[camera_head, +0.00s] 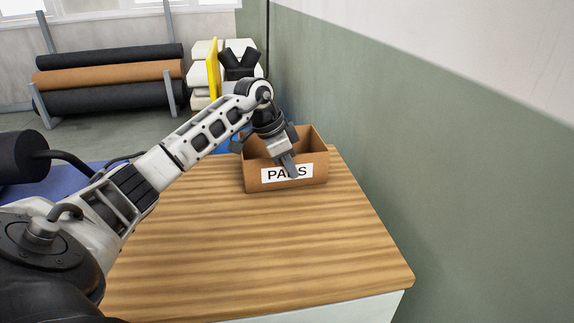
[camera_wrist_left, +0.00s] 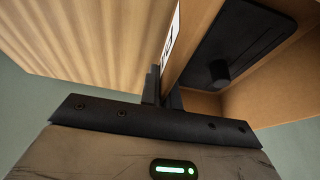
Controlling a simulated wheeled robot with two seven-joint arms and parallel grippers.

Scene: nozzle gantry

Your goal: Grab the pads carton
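The pads carton (camera_head: 316,168) is an open brown box with a white "PADS" label, standing upright at the far right of the wooden table by the wall. My left gripper (camera_head: 288,165) reaches down over its near wall, with one finger in front of the label, hiding part of the lettering. In the left wrist view, the carton's wall (camera_wrist_left: 186,55) runs between the two dark fingers (camera_wrist_left: 164,90), which sit close against it on both sides. A dark flat piece with a round knob shows inside the carton (camera_wrist_left: 285,100). My right gripper is out of view.
The wooden tabletop (camera_head: 240,255) is bare in front of the carton. A green and white wall (camera_head: 440,170) rises close on the right. Rolled mats on a rack (camera_head: 110,78) and white and yellow blocks (camera_head: 213,68) stand farther back.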

